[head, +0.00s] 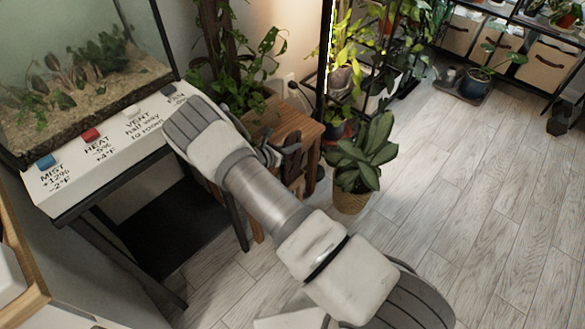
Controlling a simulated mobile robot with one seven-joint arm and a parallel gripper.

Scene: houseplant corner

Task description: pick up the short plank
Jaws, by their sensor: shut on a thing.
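My gripper (291,157) is at the right side of the small wooden stand (296,117), partly hidden behind my own arm. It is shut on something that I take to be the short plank. The plank's outline does not stand out from the brown wood of the stand around the fingers. I cannot tell whether the plank is clear of the stand or touching it.
A broad-leaved plant in a woven pot (351,198) stands close right of the gripper. A terrarium (80,75) on a labelled white panel (100,150) is at left. A leafy plant (245,75) stands behind. The floor (470,190) at right is clear.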

